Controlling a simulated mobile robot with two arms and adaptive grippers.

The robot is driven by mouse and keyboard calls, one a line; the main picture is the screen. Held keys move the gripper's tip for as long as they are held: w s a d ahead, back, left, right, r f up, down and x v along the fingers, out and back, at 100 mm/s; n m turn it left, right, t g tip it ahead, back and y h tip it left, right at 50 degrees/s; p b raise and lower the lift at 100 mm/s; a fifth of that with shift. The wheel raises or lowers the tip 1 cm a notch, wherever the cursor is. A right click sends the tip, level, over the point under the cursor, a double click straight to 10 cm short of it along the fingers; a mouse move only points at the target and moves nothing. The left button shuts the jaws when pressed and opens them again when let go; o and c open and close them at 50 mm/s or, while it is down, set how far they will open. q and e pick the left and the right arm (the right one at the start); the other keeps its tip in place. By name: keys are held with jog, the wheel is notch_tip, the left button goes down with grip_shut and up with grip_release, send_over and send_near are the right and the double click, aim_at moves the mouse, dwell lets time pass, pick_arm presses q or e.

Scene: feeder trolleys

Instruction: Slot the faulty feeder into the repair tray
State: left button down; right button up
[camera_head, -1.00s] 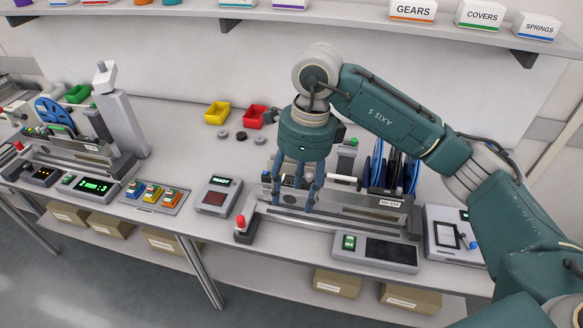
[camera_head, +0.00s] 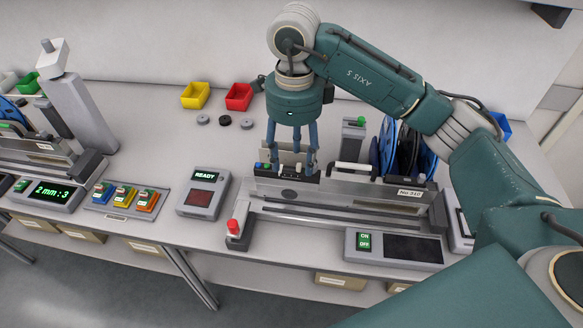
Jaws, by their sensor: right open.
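A long grey feeder (camera_head: 375,191) with a number label, a white handle and dark reels at its right end sits on a bench fixture (camera_head: 330,220). My right gripper (camera_head: 291,172) points down at the feeder's left end, by its small coloured buttons. Its blue fingers are spread and hold nothing; whether they touch the feeder I cannot tell. Another feeder (camera_head: 35,150) sits in a unit at the left. I cannot make out which thing is the repair tray. My left gripper is not in view.
A READY box (camera_head: 203,192), a panel with coloured switches (camera_head: 124,197) and an ON/OFF panel (camera_head: 395,248) line the bench front. Yellow (camera_head: 196,95) and red (camera_head: 238,97) bins stand behind. A grey post (camera_head: 75,98) rises at left.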

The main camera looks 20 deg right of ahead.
aim_at(293, 194)
jog(key=shift+w+f+b, duration=0.15)
jog(key=shift+f+b, duration=0.2)
jog(key=shift+f, duration=0.5)
jog(key=shift+w+f+b, duration=0.1)
jog(key=shift+f+b, duration=0.2)
jog(key=shift+f, duration=0.2)
notch_tip(293, 194, down, 3)
jog(key=shift+r+p, duration=0.15)
jog(key=shift+p, duration=0.4)
notch_tip(293, 194, down, 7)
jog(key=shift+r+p, duration=0.2)
jog(key=shift+p, duration=0.55)
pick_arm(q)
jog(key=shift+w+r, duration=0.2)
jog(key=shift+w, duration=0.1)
pick_arm(e)
jog(key=shift+f, duration=0.55)
jog(key=c, duration=1.2)
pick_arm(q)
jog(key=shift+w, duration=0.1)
pick_arm(e)
grip_shut()
